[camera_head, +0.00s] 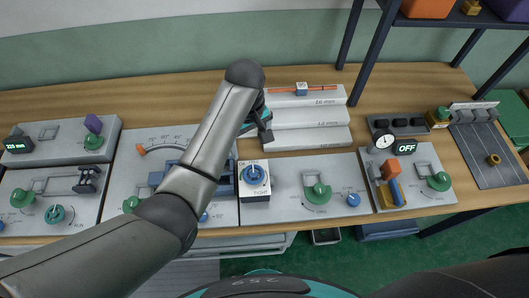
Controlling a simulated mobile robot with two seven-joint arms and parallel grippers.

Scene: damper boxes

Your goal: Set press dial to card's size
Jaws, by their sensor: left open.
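My left arm reaches in from the lower left, and its gripper (264,134) hangs open in front of the pale stepped block (305,118), partly hidden by my forearm. Below it, a blue knob (255,174) sits on a white plate marked "TIGHT" on the bench. I cannot tell which dial is the press dial. Other candidates are a green knob (318,192) with an arc scale and a green knob (439,181) on the right unit. The steps carry millimetre labels, too small to read surely. I cannot pick out a size card. My right gripper is out of view.
A display reading "OFF" (405,148) and a round gauge (383,139) stand at the right. A dark shelf post (373,55) rises behind them. My forearm covers part of a panel with an arc scale (165,141). Control units (40,190) fill the left.

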